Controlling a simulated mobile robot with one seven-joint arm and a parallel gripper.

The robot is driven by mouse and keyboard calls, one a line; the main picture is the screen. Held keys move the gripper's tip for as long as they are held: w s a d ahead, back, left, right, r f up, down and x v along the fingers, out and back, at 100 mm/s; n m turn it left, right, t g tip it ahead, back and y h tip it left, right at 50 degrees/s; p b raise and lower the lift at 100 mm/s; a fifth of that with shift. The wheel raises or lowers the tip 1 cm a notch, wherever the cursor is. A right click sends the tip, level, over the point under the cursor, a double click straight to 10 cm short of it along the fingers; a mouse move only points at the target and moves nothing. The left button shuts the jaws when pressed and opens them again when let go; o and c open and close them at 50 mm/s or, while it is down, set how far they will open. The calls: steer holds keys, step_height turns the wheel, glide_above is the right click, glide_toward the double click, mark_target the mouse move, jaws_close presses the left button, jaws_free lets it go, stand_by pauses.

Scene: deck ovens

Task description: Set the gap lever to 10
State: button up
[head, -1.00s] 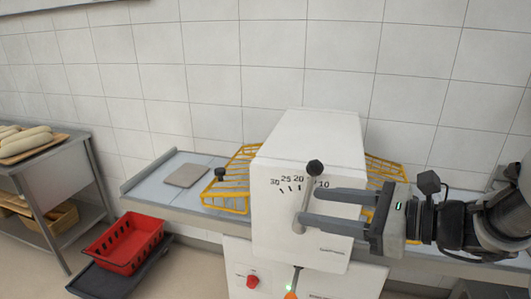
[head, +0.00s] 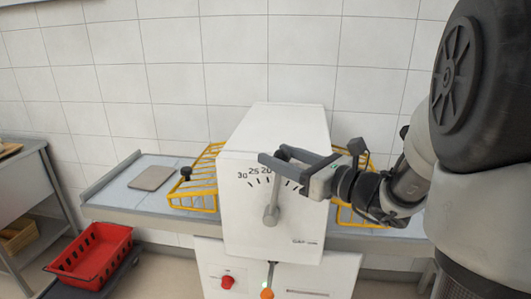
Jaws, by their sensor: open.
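The gap lever (head: 272,198) is a grey bar on the front of the white machine (head: 235,222), with a dark knob at its upper end. It stands nearly upright, tilted slightly right, and points just right of the 20 mark on the printed scale (head: 253,173). 30, 25 and 20 are readable; the right part of the scale, with 10, is hidden behind my gripper. My gripper (head: 271,155) is open and comes in from the right, its fingers on either side of the knob region. The knob is partly hidden, and I cannot tell whether they touch it.
Yellow wire guards (head: 196,190) flank the machine above the grey-blue conveyor table (head: 118,190). A red knob (head: 227,282) and an orange-tipped lever (head: 267,293) are below. A red basket (head: 92,258) is on the left. A tiled wall stands close behind.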

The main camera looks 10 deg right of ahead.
steer(key=shift+x, duration=1.9)
jaws_close()
steer(key=shift+m+t+y, duration=0.5)
steer(key=shift+m+t, duration=0.3)
steer(key=shift+t, duration=0.1)
steer(key=d+b, duration=0.2)
steer(key=s+d+f+b, duration=0.1)
steer(key=b, duration=0.1)
steer(key=shift+s+d, duration=0.1)
steer(key=shift+d, duration=0.3)
steer(key=shift+s+d+r, duration=0.15)
steer(key=shift+d+r, duration=0.15)
steer(key=shift+r, duration=0.05)
